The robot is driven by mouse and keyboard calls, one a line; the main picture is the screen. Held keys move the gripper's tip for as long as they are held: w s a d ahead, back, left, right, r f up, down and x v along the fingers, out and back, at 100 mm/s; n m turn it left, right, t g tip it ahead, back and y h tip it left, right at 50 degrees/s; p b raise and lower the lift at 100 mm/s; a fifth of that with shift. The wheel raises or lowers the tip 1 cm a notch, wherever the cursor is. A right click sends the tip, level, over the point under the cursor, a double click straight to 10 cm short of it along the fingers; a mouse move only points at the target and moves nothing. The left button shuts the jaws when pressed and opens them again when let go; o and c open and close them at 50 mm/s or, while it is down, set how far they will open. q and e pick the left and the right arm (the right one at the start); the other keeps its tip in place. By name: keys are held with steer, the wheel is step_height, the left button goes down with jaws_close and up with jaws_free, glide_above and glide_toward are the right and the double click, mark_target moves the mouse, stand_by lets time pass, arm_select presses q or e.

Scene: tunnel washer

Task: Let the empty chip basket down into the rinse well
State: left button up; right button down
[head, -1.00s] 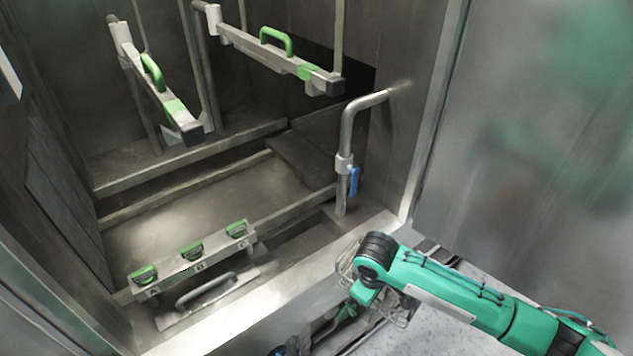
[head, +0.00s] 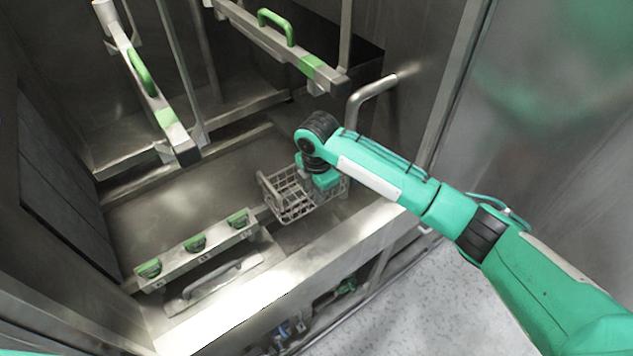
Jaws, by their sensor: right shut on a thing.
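The wire chip basket (head: 287,203) hangs inside the washer, past the front ledge and at the right end of the labelled bar. I see no chips in the part of it that shows. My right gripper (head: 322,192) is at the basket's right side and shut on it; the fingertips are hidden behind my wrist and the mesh. The rinse well is not clearly seen; the recess at the front right, under the basket, is mostly covered by the basket and my arm. My left gripper is not in view.
A bar with several green-topped knobs (head: 196,243) and a plate with a grey handle (head: 221,280) lie left of the basket. Two arms with green handles (head: 277,25) hang above. A bent pipe (head: 371,92) stands behind my wrist. The front ledge (head: 300,268) runs below my arm.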

mark_target(317, 206)
steer(key=shift+w+a, duration=0.1)
steer(key=shift+f, duration=0.9)
steer(key=shift+f+b, duration=0.65)
steer(key=shift+f, duration=0.65)
step_height(317, 206, down, 3)
steer(key=shift+r+b, duration=0.2)
steer(key=shift+b, duration=1.05)
steer(key=shift+f+b, duration=3.6)
steer(key=shift+f, duration=1.25)
